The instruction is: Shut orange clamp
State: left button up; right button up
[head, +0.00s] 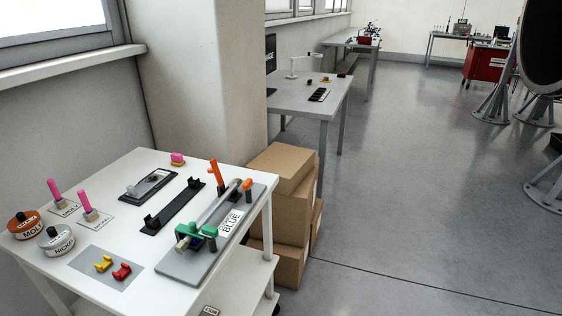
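The orange clamp (215,174) is at the far end of a grey fixture plate (184,267) on the white table. Its long orange lever stands up, leaning slightly left, and a smaller orange part (247,184) sits to its right. A pale grey rod (218,206) lies along the plate, with its far end between these orange parts. A green clamp (208,230) lies low across the rod's near end. Whether the orange clamp touches the rod is too small to tell. Neither of my grippers is in view.
The white table (140,165) also holds a black cradle (174,205), a dark tray (148,184), two round tins (57,240), pink-handled tools (86,202) and yellow and red clips (121,271). Cardboard boxes (280,195) stand against its far right side. Floor to the right is clear.

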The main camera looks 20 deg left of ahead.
aim_at(214, 170)
jog(key=z, duration=2.3)
jog(key=k, duration=2.4)
jog(key=u, duration=2)
jog(key=i, duration=0.5)
jog(key=z, duration=0.1)
